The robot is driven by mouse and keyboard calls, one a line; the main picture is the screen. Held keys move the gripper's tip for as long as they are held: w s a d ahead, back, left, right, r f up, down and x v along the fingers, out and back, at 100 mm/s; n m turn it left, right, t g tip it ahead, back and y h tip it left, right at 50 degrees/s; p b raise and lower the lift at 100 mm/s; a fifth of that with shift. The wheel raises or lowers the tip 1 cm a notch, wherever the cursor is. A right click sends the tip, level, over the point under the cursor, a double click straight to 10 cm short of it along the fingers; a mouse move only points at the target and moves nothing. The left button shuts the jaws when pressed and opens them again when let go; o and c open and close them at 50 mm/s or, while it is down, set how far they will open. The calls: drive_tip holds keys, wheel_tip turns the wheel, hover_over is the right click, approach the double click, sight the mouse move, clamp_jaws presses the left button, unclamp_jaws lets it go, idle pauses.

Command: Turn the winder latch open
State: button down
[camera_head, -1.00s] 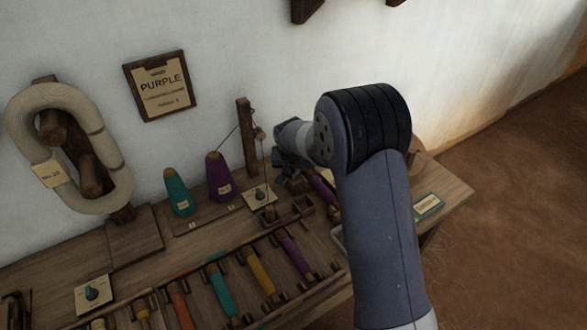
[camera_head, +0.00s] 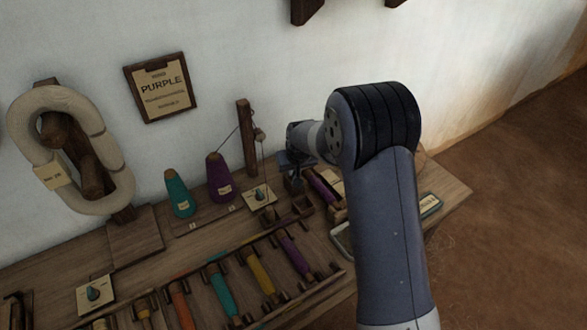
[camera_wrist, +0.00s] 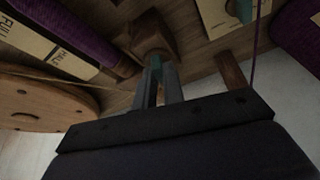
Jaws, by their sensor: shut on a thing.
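In the wrist view my gripper (camera_wrist: 158,80) has its two fingers close together at a small wooden block with a round boss (camera_wrist: 150,38). They are shut on a small teal-tinted part at the boss, which I take to be the winder latch (camera_wrist: 155,63); its turn angle is mostly hidden. A purple-wound bobbin (camera_wrist: 55,25) with a card marked FULL and HALF lies to the left. In the head view my gripper (camera_head: 293,172) is at the winder, left of the purple bobbin (camera_head: 322,187); my arm hides part of the winder.
A cream dial plate (camera_head: 260,196) with a small knob stands close to my gripper. Purple (camera_head: 220,178) and teal (camera_head: 179,192) cones and a wooden post (camera_head: 246,140) are left of it. A rack of coloured bobbins (camera_head: 255,275) lies in front. A round wooden disc (camera_wrist: 40,105) is near the wrist.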

drive_tip(key=shift+n+y+b, duration=0.6)
drive_tip(key=shift+n+b, duration=0.15)
drive_tip(key=shift+n, duration=0.75)
drive_tip(key=shift+d+g, duration=0.1)
drive_tip(key=shift+g, duration=0.2)
drive_tip(key=c, duration=1.5)
unclamp_jaws()
drive_tip(key=v, duration=1)
drive_tip(key=shift+s+r, duration=0.15)
drive_tip(key=shift+r, duration=0.2)
drive_tip(key=shift+f, duration=0.1)
